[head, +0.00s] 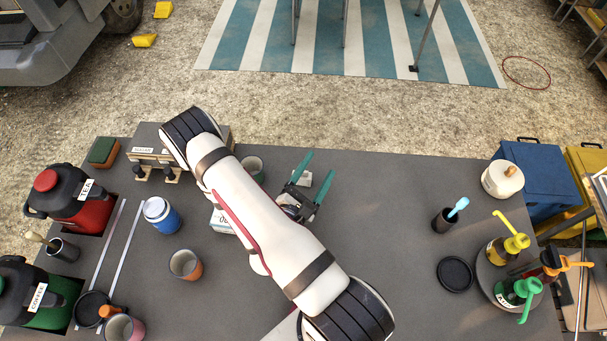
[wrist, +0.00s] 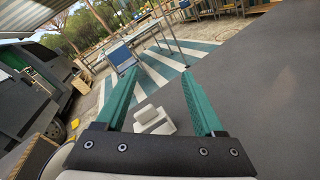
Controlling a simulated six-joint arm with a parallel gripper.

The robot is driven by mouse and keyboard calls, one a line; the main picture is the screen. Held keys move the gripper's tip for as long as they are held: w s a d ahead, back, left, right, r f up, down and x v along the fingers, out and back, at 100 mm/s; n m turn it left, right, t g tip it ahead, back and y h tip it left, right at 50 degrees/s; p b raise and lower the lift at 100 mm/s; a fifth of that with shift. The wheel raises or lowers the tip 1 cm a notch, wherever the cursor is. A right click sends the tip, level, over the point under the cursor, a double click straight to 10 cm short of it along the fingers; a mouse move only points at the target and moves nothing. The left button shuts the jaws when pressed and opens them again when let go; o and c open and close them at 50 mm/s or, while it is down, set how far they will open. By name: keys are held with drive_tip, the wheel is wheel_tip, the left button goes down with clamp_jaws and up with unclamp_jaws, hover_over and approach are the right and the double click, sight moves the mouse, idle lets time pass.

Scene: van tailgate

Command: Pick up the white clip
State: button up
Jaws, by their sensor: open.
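The white clip (head: 305,179) lies on the grey table, close to my gripper (head: 314,173), between the two teal fingers as seen from above. In the wrist view the clip (wrist: 153,118) is a small white block with a raised part, seen between the fingers of my gripper (wrist: 149,76). The fingers are wide apart and hold nothing. I cannot tell how high they are above the table. The base of the gripper hides nothing of the clip's top.
My arm crosses the table's middle. The table right of the gripper is clear up to the dark cup (head: 444,220).

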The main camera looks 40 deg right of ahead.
sight(306, 174)
drive_tip(key=a+n+t, duration=0.1)
drive_tip(key=n, duration=0.2)
drive_tip(key=a+f+n+t+y, duration=0.1)
drive_tip(key=n, duration=0.1)
drive_tip(key=a+f+n+t, duration=0.1)
drive_tip(key=a+n+t, duration=0.1)
drive_tip(key=n, duration=0.1)
drive_tip(key=shift+w+f+n+y, duration=0.15)
drive_tip(key=shift+n+y, duration=0.15)
drive_tip(key=shift+y, duration=0.1)
drive_tip(key=shift+w+a+f+n+t+y, duration=0.2)
drive_tip(key=shift+n+t+y, duration=0.1)
drive_tip(key=shift+n+t, duration=0.3)
drive_tip(key=x, duration=0.7)
clamp_jaws()
